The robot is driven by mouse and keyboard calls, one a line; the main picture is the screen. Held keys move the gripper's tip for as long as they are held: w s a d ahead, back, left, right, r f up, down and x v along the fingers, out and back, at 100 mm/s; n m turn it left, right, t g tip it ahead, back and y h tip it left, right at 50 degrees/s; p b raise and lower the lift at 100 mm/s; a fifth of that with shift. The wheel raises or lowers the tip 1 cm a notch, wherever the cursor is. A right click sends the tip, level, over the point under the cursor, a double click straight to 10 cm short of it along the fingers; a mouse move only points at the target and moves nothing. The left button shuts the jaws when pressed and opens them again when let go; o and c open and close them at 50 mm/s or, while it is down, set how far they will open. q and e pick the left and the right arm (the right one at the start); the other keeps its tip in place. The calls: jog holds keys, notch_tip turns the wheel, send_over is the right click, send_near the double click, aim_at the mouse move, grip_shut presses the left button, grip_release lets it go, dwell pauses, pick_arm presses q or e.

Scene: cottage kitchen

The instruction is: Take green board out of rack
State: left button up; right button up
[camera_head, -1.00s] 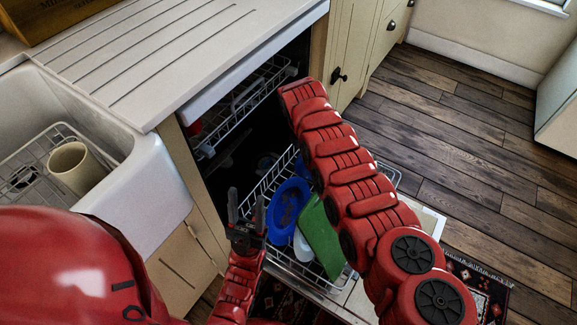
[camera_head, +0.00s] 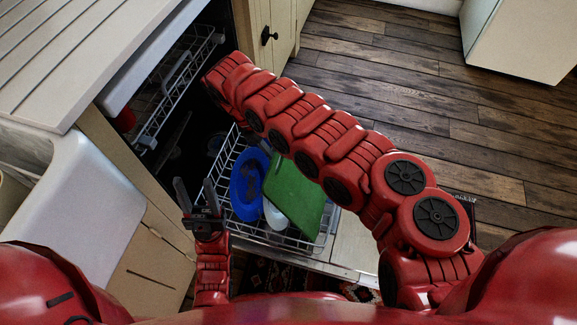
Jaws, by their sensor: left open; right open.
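The green board (camera_head: 293,199) stands tilted in the pulled-out lower dishwasher rack (camera_head: 275,239), to the right of a blue plate (camera_head: 245,187). Its upper edge is partly hidden behind my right arm. My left gripper (camera_head: 195,190) is open and empty, with its fingers pointing up, left of the blue plate and apart from the board. My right arm crosses above the rack from the right. Its gripper cannot be seen.
A white item (camera_head: 273,214) sits between plate and board. The upper rack (camera_head: 178,85) holds a red item (camera_head: 125,120). The counter (camera_head: 70,60) and sink (camera_head: 80,205) are at the left. The wooden floor (camera_head: 400,65) at the right is clear.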

aim_at(289, 166)
jog(key=b+x, duration=0.1)
jog(key=x, duration=0.7)
grip_shut()
jog(key=shift+r, duration=0.1)
dwell(1.3)
jog(key=shift+v, duration=2.55)
jog(key=shift+b+v, duration=0.6)
jog(key=shift+v, duration=2.3)
